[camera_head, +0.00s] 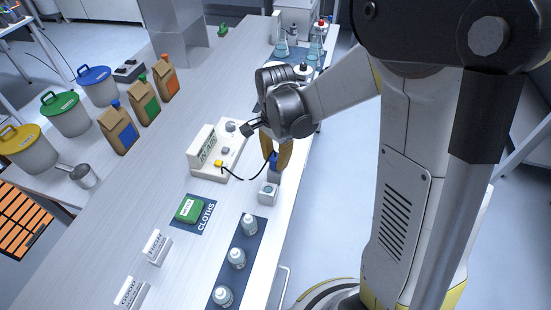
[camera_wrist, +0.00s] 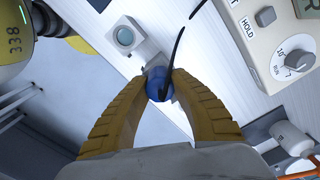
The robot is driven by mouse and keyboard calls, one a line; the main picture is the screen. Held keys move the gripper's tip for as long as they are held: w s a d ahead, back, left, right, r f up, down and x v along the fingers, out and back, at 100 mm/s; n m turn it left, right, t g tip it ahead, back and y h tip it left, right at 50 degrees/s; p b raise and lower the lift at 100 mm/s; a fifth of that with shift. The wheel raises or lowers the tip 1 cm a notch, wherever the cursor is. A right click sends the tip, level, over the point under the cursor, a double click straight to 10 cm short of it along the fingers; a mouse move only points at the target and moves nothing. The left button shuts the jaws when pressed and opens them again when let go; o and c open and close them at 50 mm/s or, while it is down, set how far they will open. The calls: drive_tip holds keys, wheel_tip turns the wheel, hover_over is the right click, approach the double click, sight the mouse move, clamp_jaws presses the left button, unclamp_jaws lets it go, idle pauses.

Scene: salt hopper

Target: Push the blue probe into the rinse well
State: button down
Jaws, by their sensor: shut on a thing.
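My gripper (camera_head: 275,155) is shut on the blue probe (camera_head: 273,160), near the bench's right edge. In the wrist view the yellow fingertips (camera_wrist: 160,88) close on both sides of the blue probe (camera_wrist: 157,80). A black cable runs from the probe to the meter. A small pale block with a round opening, which looks like the rinse well (camera_head: 268,193), is just in front of the probe. It also shows in the wrist view (camera_wrist: 125,36), up and left of the probe. A grey block (camera_wrist: 149,54) lies under the probe; whether the probe's tip sits in it is hidden.
The white meter (camera_head: 218,150) with knobs stands left of my gripper. A green cloth pack (camera_head: 190,210) lies on a dark mat. Several small bottles (camera_head: 237,258) stand in a row in front, and glassware (camera_head: 281,48) stands behind. The bench (camera_head: 165,185) has clear room at left.

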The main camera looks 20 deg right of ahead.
drive_tip(key=shift+f, duration=0.35)
drive_tip(key=shift+r, duration=0.1)
drive_tip(key=c, duration=1.1)
unclamp_jaws()
drive_tip(key=shift+c, duration=0.2)
drive_tip(key=shift+o, duration=0.5)
drive_tip(key=o, duration=0.4)
drive_tip(key=shift+r+p, duration=2)
drive_tip(key=shift+r, duration=1.05)
